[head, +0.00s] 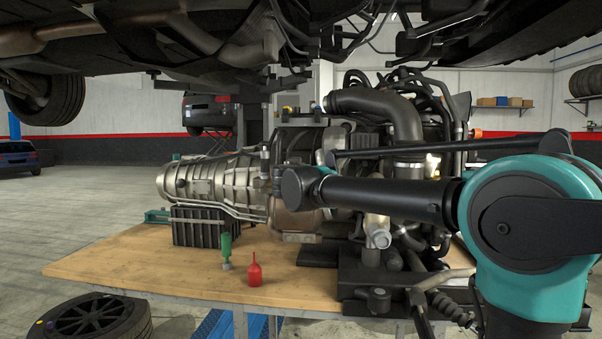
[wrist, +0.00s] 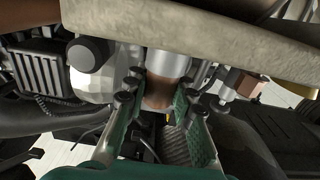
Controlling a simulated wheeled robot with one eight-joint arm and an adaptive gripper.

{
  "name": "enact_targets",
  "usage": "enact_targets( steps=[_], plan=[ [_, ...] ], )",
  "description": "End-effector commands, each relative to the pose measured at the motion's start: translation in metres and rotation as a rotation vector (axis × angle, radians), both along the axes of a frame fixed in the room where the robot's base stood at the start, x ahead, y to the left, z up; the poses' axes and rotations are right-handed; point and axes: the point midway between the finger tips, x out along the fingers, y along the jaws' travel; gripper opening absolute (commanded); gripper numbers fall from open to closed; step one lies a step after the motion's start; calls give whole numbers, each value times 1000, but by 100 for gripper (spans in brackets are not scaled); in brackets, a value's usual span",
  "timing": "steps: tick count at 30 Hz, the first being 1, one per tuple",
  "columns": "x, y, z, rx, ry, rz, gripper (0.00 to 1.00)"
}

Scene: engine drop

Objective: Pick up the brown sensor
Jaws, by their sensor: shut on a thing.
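My gripper (wrist: 160,98) shows in the wrist view, its green fingers closed around a brown and silver cylindrical part, which I take for the brown sensor (wrist: 157,103). The brown section is between the finger pads, and a silver cylinder (wrist: 170,63) is just beyond it. The pads partly hide the sides of the brown part. I cannot tell whether it is still seated in the engine. A second brown, block-like piece with a silver tip (wrist: 243,83) is to the right, outside the fingers. In the head view the gripper is hidden.
The engine (head: 290,190) stands on a wooden workbench (head: 130,262). A green piece (head: 225,245) and a red bottle-shaped piece (head: 255,270) stand at its front. Pipes and hoses crowd the engine's right side. A raised car underbody (head: 150,45) hangs overhead. A tyre (head: 95,320) lies on the floor.

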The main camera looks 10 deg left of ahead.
Motion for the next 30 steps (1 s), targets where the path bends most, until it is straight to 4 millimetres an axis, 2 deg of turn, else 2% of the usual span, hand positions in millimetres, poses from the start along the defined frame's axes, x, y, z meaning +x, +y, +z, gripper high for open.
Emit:
enact_targets(
  steps=[11, 17, 23, 30],
  plan=[
    [0, 0, 3, 0, 0, 0, 0],
    [0, 0, 20, 0, 0, 0, 0],
    [0, 0, 62, 0, 0, 0, 0],
    [0, 0, 130, 0, 0, 0, 0]
  ],
)
